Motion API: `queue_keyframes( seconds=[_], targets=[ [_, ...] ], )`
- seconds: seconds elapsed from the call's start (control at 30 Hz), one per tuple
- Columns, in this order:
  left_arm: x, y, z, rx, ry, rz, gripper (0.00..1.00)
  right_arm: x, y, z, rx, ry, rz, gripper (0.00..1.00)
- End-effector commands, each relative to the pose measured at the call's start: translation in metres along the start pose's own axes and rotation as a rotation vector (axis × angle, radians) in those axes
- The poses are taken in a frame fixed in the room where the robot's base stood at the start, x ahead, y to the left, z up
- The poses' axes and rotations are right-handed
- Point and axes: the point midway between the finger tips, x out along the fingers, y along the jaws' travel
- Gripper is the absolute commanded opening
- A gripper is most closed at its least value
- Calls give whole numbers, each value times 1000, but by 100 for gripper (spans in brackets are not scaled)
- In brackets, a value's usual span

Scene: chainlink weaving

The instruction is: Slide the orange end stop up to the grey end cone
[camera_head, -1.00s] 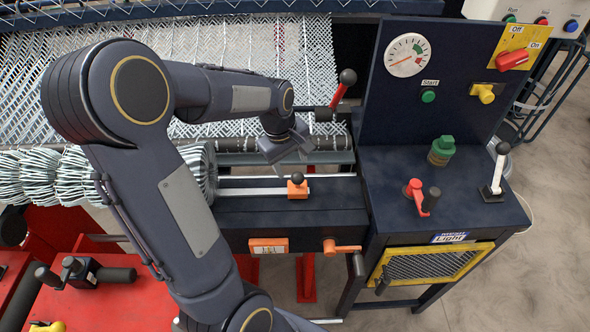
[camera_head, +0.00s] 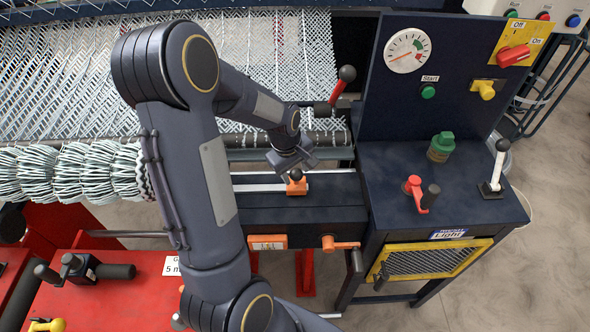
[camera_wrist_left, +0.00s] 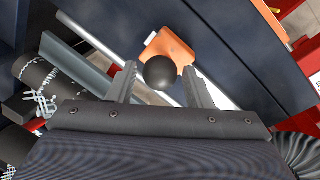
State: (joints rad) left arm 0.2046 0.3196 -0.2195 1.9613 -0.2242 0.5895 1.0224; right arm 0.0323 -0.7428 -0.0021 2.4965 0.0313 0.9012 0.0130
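The orange end stop (camera_head: 295,188) with its black ball knob (camera_head: 296,174) sits on the light rail of the dark bench. In the left wrist view the orange block (camera_wrist_left: 172,46) lies just beyond its round black knob (camera_wrist_left: 161,73). My left gripper (camera_head: 296,164) is right over the knob. Its fingers (camera_wrist_left: 160,69) are apart, one on each side of the knob, with a small gap visible on the left side. The grey end cone is hidden behind my left arm in the head view; a grey ribbed part, probably it, shows in the wrist view corner (camera_wrist_left: 298,150). My right gripper is not in view.
A red-handled lever (camera_head: 341,86) stands behind the bench. The control cabinet (camera_head: 385,170) with gauge, knobs and levers stands to the right. An orange handle (camera_head: 342,245) sticks out at the bench front. Wire mesh (camera_head: 280,60) spreads behind.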

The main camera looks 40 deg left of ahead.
Motion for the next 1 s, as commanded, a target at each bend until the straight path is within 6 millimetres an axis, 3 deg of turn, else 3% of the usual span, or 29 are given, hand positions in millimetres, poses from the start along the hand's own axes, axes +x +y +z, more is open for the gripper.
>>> queue_keyframes(
  seconds=[0.03,0.33,0.57,0.83,1.0],
  targets=[
    [0,0,0,0,0,0,39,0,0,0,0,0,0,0],
    [0,0,0,0,0,0,0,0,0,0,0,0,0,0],
    [-2,-10,-8,-4,2,0,0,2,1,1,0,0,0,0],
    [-12,-69,-48,-11,5,0,0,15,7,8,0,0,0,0],
    [-17,-94,-65,-6,3,0,0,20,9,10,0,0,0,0]
  ],
)
